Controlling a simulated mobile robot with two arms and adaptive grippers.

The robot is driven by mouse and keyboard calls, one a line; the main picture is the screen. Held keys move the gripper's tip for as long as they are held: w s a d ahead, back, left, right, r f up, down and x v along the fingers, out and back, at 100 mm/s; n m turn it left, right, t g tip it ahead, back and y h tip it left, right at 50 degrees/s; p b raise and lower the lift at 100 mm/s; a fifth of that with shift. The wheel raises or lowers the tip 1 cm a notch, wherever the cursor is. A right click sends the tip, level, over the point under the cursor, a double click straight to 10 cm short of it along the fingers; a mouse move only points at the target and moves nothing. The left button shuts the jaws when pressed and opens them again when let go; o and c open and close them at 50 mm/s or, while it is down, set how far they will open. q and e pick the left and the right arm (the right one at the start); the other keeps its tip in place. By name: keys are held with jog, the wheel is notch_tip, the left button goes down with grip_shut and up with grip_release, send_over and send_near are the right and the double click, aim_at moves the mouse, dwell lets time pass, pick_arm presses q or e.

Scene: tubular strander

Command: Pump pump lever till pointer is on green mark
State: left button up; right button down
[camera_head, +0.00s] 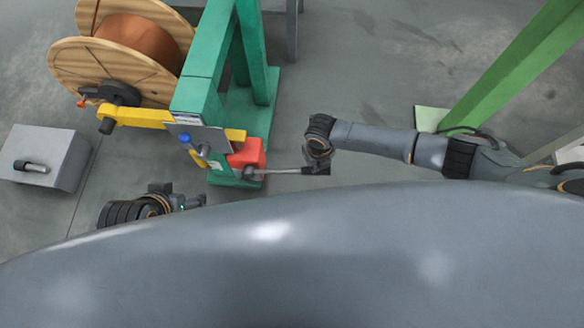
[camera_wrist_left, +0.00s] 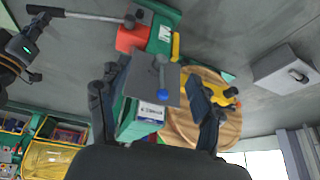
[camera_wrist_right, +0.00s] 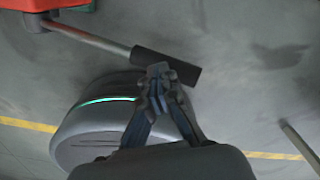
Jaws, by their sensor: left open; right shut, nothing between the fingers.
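The pump lever (camera_head: 285,172) is a grey rod with a black grip, running from the red pump (camera_head: 247,153) on the green stand. In the right wrist view, my right gripper (camera_wrist_right: 158,70) is shut with its fingertips at the lever's black grip (camera_wrist_right: 166,66), not around it; whether they touch it I cannot tell. The lever also shows in the left wrist view (camera_wrist_left: 85,16). My left gripper (camera_head: 203,200) is open and empty, left of the pump; its spread fingers (camera_wrist_left: 155,95) show in the left wrist view. I cannot make out a pointer or green mark.
A wooden spool (camera_head: 125,50) with copper wire sits by the green stand (camera_head: 205,65), with a yellow arm (camera_head: 140,117) and a blue-knobbed valve (camera_head: 185,138) nearby. A grey box (camera_head: 45,157) stands at left. A green post (camera_head: 510,65) rises at right. The floor between is clear.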

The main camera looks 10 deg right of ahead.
jog(key=shift+r, duration=0.3)
jog(key=r+p, duration=0.3)
jog(key=shift+w+a+r+p, duration=0.15)
jog(key=shift+a+r+p, duration=0.15)
jog(key=shift+r+p, duration=0.1)
jog(key=shift+a+r+p, duration=0.25)
jog(key=shift+r+p, duration=0.2)
jog(key=shift+r, duration=0.2)
pick_arm(q)
notch_tip(320, 180, down, 8)
jog(key=g, duration=0.2)
jog(key=shift+s, duration=0.45)
jog(key=shift+a+f, duration=0.1)
